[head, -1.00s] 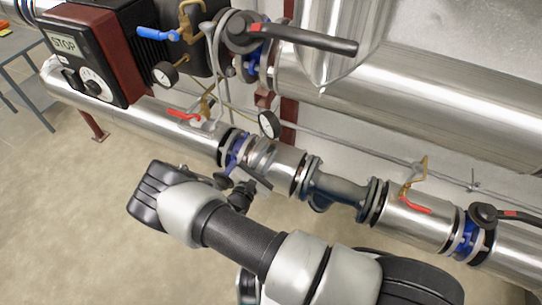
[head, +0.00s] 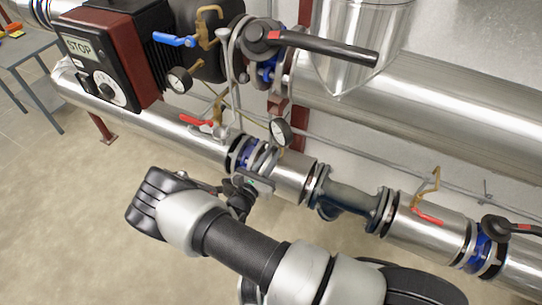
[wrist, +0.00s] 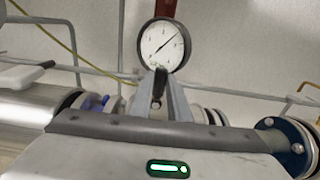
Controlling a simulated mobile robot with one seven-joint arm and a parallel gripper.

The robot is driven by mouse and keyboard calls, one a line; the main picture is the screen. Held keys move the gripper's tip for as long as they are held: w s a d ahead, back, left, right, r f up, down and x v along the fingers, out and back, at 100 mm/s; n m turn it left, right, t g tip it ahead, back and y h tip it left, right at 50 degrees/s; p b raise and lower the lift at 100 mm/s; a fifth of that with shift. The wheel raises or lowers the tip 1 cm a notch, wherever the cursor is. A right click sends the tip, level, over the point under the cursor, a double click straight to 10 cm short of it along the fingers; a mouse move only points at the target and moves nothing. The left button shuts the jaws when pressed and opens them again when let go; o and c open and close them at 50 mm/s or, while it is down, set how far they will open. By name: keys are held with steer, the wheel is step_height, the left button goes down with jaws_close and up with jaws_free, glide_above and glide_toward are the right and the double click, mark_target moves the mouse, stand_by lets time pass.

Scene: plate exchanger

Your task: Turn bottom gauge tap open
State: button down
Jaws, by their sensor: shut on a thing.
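The lower round gauge (head: 281,132) has a white face and dark rim and sits above the lower pipe. In the wrist view the gauge (wrist: 163,45) is straight ahead, just beyond the fingertips. My gripper (wrist: 159,88) has its two grey fingers closed in on a small dark tap handle (wrist: 158,90) just below the gauge. Most of this bottom gauge tap is hidden by the fingers, so its angle cannot be told. In the head view my gripper (head: 264,160) reaches over the lower pipe beside a blue-banded flange, and the tap is not clear there.
A red-handled tap (head: 197,120) is left of the gauge, another red lever (head: 430,218) is at right. A second gauge (head: 179,80) and a blue lever (head: 172,40) are above. A large black-handled valve (head: 318,45) overhangs. The floor (head: 60,220) at left is clear.

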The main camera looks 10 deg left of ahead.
steer(key=shift+a, duration=0.1)
steer(key=c, duration=1.7)
jaws_free()
steer(key=shift+o, duration=0.2)
steer(key=p+v, duration=0.2)
steer(key=v, duration=1.5)
steer(key=shift+s, duration=0.2)
